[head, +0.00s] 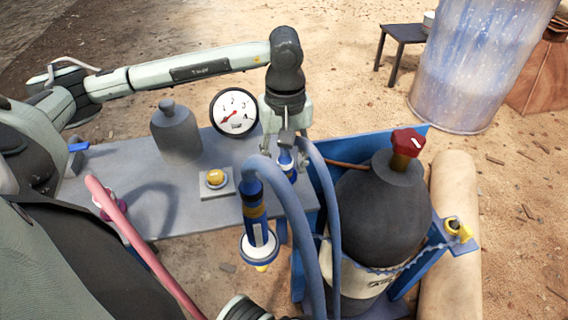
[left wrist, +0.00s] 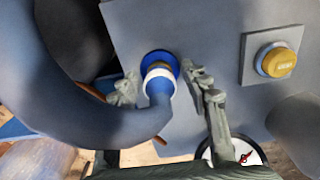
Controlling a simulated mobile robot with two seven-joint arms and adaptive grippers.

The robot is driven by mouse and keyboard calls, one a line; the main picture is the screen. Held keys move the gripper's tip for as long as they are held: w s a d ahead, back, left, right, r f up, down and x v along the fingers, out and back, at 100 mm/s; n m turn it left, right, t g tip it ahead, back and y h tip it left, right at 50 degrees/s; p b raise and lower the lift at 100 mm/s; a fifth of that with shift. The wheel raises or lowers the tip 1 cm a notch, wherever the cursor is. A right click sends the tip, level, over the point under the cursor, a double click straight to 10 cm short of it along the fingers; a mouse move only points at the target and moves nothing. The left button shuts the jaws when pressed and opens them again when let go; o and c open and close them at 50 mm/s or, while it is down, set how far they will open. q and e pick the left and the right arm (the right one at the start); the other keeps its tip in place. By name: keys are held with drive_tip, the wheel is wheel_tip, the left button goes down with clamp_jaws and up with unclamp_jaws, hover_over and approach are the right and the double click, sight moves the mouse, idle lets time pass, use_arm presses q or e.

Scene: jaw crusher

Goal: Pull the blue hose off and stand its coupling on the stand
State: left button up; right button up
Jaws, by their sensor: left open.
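The blue hose (head: 328,200) rises in an arch beside the table, and its blue coupling (head: 286,163) sits upright on the table's right part. In the left wrist view the coupling (left wrist: 160,75) shows a blue ring and a white collar, with the hose (left wrist: 85,115) bending away left. My left gripper (left wrist: 163,82) is open, one finger on each side of the coupling, with gaps visible. In the head view the left gripper (head: 290,135) points down over it. A second blue hose end (head: 256,205) with a white ring and yellow tip is nearer. I cannot identify the stand for certain.
On the grey table (head: 150,222) are a gauge (head: 235,112), a yellow button (head: 215,178) and a grey bottle-shaped weight (head: 177,132). A pink hose (head: 140,245) crosses at left. A dark cylinder (head: 380,215) with a red knob (head: 408,141) stands close at right.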

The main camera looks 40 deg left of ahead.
sight(285, 153)
idle(0.3)
use_arm(q)
clamp_jaws()
drive_tip(key=shift+r, duration=0.15)
idle(0.3)
drive_tip(key=shift+r+p, duration=1.4)
drive_tip(key=shift+r, duration=1.45)
